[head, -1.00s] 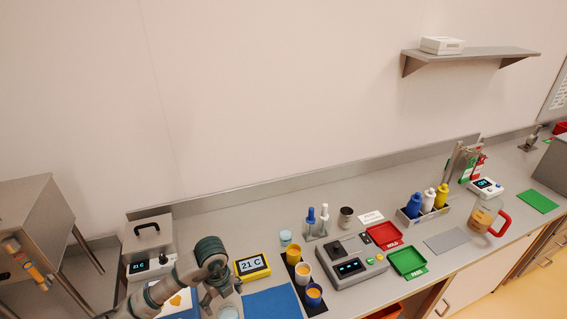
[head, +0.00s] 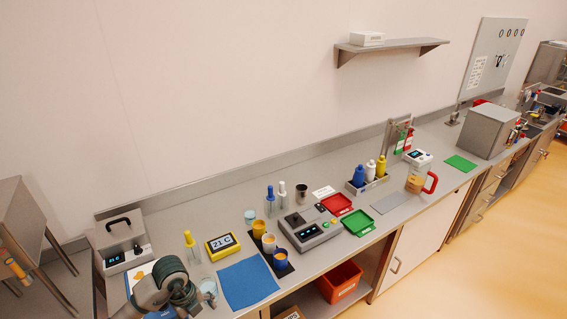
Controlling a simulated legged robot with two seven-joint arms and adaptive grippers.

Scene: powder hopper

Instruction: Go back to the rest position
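My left arm comes in at the lower left, over the near left end of the grey bench (head: 225,195). Its dark, green-banded wrist part hides the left gripper's fingers, so I cannot tell whether it is open or shut. A yellow-topped bottle (head: 191,246) stands upright on the bench just behind the arm. A clear glass vessel (head: 208,288) is right beside the arm, partly at its edge. My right gripper is not in view.
A blue mat (head: 248,281) lies bare right of the arm. A yellow timer display (head: 223,245), a black rack of cups (head: 270,245) and a grey instrument (head: 308,228) stand beyond it. The floor (head: 480,260) is clear.

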